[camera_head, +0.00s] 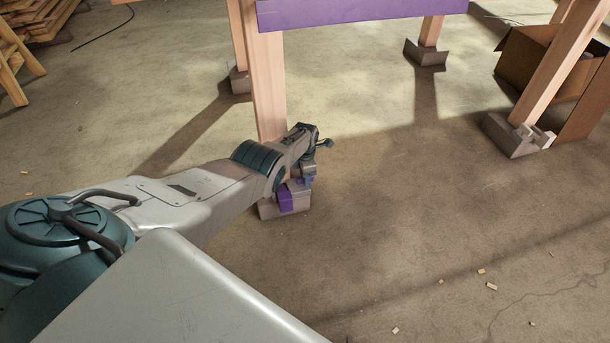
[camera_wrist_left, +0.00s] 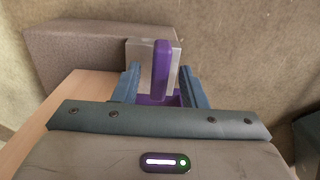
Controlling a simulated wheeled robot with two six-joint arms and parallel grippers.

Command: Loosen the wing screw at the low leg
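The near leg (camera_head: 268,90) is a pale wooden post that stands in a grey foot block (camera_head: 268,211). A purple part (camera_head: 288,200) shows on this block, just below my left gripper (camera_head: 305,178). In the left wrist view the purple wing of the screw (camera_wrist_left: 161,68) stands upright in front of a light grey block (camera_wrist_left: 140,54). My left gripper's two blue fingers (camera_wrist_left: 159,88) are open, one on each side of the wing, with a gap to it on both sides. The screw's shaft is hidden. My right gripper is not in view.
A purple board (camera_head: 360,10) spans above the legs. Other legs stand in grey blocks at the back (camera_head: 425,52) and right (camera_head: 508,136). A cardboard box (camera_head: 525,55) is at the right. Small wood chips (camera_head: 491,286) lie on the otherwise clear concrete floor.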

